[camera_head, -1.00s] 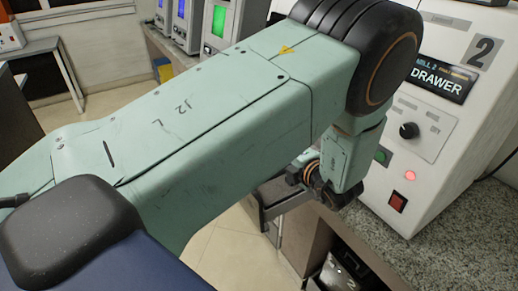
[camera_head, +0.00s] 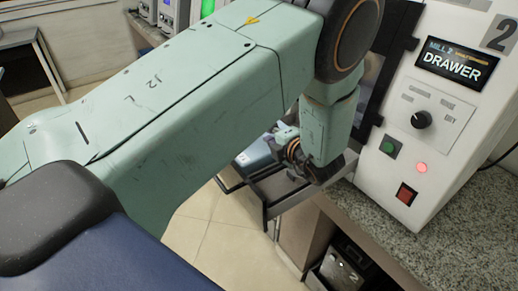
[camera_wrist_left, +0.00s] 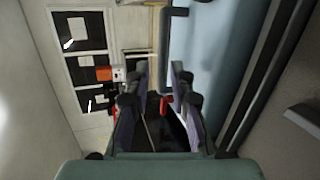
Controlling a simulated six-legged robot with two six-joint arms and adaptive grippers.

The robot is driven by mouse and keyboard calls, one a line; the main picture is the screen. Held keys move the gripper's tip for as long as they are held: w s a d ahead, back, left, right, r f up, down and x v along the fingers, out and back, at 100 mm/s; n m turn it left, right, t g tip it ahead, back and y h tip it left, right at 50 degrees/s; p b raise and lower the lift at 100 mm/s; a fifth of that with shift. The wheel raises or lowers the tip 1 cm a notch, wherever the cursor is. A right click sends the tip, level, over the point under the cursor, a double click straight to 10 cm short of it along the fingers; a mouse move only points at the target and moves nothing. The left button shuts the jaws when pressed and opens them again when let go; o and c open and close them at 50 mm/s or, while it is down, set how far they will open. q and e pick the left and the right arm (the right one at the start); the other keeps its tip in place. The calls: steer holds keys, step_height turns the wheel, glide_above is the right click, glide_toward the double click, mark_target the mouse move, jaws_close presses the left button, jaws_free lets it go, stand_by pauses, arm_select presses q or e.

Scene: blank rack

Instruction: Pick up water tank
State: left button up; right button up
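A light blue box (camera_head: 256,156), which looks like the water tank, sits at the open metal drawer (camera_head: 293,196) beside the mill, partly hidden behind my left wrist. A broad light blue surface (camera_wrist_left: 212,50), probably the same box, fills the right of the left wrist view. My left gripper (camera_head: 284,138) is beside the box in the head view, largely hidden by its own wrist. Contact with the box cannot be told. My right gripper is not in view.
The white mill (camera_head: 440,120), with a DRAWER display (camera_head: 457,64), stands on the speckled counter (camera_head: 440,240). A dark box (camera_head: 343,272) sits in the cabinet below. Pale floor (camera_head: 215,235) is open at the drawer's left.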

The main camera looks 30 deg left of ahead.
mark_target(260, 131)
arm_select(q)
steer(key=b+x, duration=0.2)
steer(key=x, duration=0.1)
steer(key=shift+w+a+f, duration=0.1)
steer(key=shift+a+f, duration=0.05)
steer(key=shift+f, duration=0.25)
steer(key=shift+w+a, duration=0.1)
steer(key=shift+a, duration=0.5)
steer(key=shift+d, duration=0.1)
steer(key=shift+c, duration=0.2)
steer(key=shift+w, duration=0.1)
steer(key=c, duration=0.3)
jaws_close()
steer(key=shift+r, duration=0.2)
